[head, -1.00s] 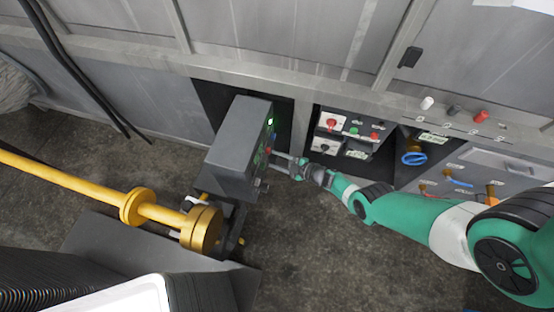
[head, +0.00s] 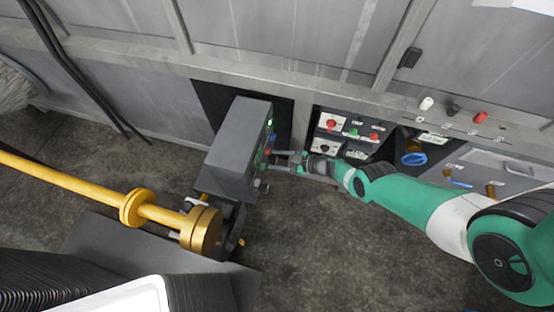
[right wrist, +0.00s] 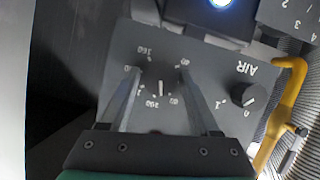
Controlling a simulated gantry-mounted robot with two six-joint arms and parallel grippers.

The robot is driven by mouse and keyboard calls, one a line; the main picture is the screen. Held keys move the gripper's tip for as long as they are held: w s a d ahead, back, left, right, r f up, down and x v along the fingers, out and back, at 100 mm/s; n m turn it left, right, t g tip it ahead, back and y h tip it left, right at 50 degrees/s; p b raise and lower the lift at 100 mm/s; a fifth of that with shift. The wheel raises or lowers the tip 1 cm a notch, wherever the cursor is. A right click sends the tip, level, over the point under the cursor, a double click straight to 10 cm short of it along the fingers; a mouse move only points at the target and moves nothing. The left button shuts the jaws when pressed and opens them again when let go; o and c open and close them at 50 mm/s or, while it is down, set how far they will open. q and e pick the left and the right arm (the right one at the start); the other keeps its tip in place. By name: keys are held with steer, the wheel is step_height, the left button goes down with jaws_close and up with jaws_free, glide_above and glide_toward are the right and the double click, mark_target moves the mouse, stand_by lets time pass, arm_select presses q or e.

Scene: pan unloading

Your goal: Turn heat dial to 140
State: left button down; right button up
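The heat dial (right wrist: 160,88) is a dark round knob with a white pointer line, ringed by white numbers, on a dark grey panel in the right wrist view. Its pointer lies about vertical in the picture; the exact setting is hard to read. My right gripper (right wrist: 165,98) is open, with one finger on each side of the dial. I cannot tell whether either finger touches it. In the head view, my right gripper (head: 283,160) reaches left to the panel side of the grey control box (head: 237,140). My left gripper is not in view.
A black AIR knob (right wrist: 245,95) sits right of the dial in the right wrist view, beside a yellow pipe (right wrist: 283,100). In the head view, a yellow pipe with flanges (head: 165,213) runs left of the box. A switch panel (head: 350,130) stands behind my right arm.

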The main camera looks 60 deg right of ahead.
steer(key=shift+o, duration=0.9)
steer(key=shift+s+r, duration=0.15)
steer(key=shift+s, duration=0.05)
steer(key=p+v, duration=0.7)
steer(key=v, duration=0.4)
